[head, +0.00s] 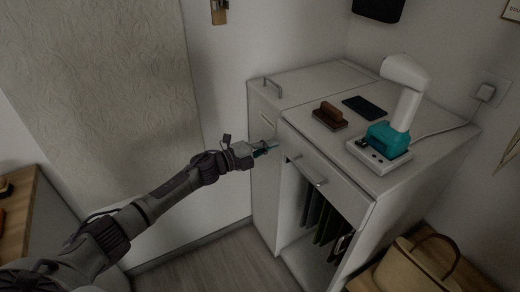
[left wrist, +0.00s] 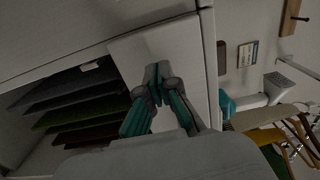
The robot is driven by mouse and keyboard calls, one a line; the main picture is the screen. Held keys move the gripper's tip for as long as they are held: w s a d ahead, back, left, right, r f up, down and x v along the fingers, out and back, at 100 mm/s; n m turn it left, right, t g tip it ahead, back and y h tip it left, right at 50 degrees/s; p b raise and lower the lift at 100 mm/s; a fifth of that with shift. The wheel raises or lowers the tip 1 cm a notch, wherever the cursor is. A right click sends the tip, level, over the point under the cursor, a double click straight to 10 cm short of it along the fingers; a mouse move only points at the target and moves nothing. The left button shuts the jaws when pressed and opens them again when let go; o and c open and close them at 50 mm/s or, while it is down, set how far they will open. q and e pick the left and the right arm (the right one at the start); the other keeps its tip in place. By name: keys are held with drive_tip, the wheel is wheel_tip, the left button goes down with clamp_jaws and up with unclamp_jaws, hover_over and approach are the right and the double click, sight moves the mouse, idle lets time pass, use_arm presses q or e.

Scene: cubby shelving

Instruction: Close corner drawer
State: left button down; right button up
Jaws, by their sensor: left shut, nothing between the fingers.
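The white cabinet (head: 405,195) stands in the corner of the room. Its wide upper drawer front (head: 335,180) carries a bar handle (head: 311,171); I cannot tell whether this drawer is fully in. A narrower corner section (head: 262,130) is at the left, with a handle (head: 272,85) on its top. My left gripper (head: 270,148) is shut and empty, at the cabinet's front near the left end of the wide drawer. In the left wrist view its teal fingertips (left wrist: 156,72) are together before a white panel (left wrist: 176,45); contact is unclear. My right gripper is out of view.
A white and teal device (head: 390,138), a brown stamp-like block (head: 330,115) and a dark flat item (head: 365,107) lie on top. Dark folders (head: 322,220) fill the open space below. A tan bag (head: 415,265) stands at lower right.

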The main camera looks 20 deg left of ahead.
use_arm(q)
drive_tip(key=p+v, duration=0.2)
drive_tip(key=v, duration=1)
drive_tip(key=s+a+f+n+g+y+p, duration=0.1)
drive_tip(key=s+f+n+y, duration=0.3)
drive_tip(key=f, duration=0.7)
drive_tip(key=s+a+f+n+g+y+p, duration=0.1)
drive_tip(key=s+a+f+n+y, duration=0.15)
drive_tip(key=s+f+n, duration=0.65)
drive_tip(key=s+a+f+n+g+y+p, duration=0.1)
drive_tip(key=s+f+n+g+y, duration=0.2)
drive_tip(key=f, duration=1.1)
drive_tip(key=s+d+f+n+g, duration=0.2)
drive_tip(key=s+f, duration=0.3)
drive_tip(key=s, duration=0.7)
drive_tip(key=s+d+f+n+g+y, duration=0.1)
drive_tip(key=s+d+f, duration=0.4)
drive_tip(key=s, duration=0.6)
drive_tip(key=s+d+f+n+g+p, duration=0.1)
drive_tip(key=s+d+f+n+g, duration=0.3)
drive_tip(key=s, duration=0.8)
drive_tip(key=shift+s+f+g, duration=0.3)
drive_tip(key=shift+f+g, duration=0.25)
drive_tip(key=shift+g, duration=0.05)
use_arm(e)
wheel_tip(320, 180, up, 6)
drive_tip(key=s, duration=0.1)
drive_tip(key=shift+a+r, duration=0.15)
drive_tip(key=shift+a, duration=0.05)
